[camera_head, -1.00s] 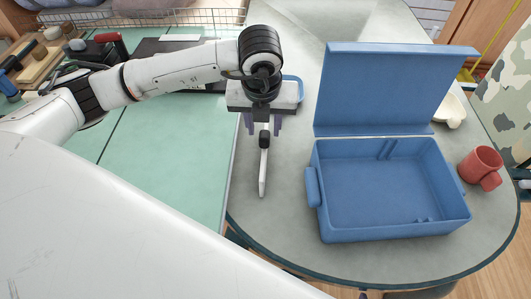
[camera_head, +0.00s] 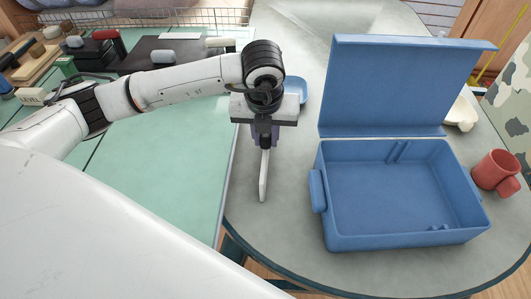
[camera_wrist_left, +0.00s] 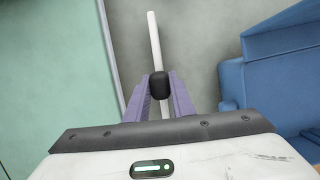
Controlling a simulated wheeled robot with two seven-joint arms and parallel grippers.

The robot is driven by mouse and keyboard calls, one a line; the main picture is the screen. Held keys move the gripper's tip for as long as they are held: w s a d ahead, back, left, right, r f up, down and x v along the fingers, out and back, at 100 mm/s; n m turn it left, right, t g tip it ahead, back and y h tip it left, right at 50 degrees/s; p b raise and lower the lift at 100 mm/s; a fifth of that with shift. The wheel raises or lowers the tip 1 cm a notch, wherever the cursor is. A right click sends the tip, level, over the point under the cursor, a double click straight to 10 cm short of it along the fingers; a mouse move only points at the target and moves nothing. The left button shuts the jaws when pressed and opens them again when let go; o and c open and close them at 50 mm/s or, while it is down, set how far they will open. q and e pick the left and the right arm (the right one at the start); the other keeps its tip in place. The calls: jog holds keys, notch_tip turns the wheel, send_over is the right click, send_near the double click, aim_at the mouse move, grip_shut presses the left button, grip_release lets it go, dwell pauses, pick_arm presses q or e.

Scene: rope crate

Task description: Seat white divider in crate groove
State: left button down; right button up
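The white divider (camera_head: 263,176) stands on edge on the grey table, left of the crate, with a black knob on top. In the left wrist view the divider (camera_wrist_left: 153,38) runs away from me. My left gripper (camera_head: 264,143) is above it, and its purple fingers (camera_wrist_left: 160,88) are closed on both sides of the knob. The blue crate (camera_head: 330,205) stands open with its lid raised at the back. Groove ribs (camera_head: 399,152) show on its inner back wall, and small ribs (camera_head: 439,227) show near the front. My right gripper is out of view.
A red mug (camera_head: 496,172) stands right of the crate, and a cream dish (camera_head: 462,113) is partly behind the lid. A blue item (camera_head: 296,90) sits behind my left gripper. Grey table between divider and crate is clear.

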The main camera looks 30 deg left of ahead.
pick_arm(q)
jog(key=shift+r, duration=0.15)
jog(key=shift+r+p, duration=0.55)
jog(key=shift+r, duration=0.35)
jog(key=shift+r+p, duration=1.4)
jog(key=shift+r, duration=1.1)
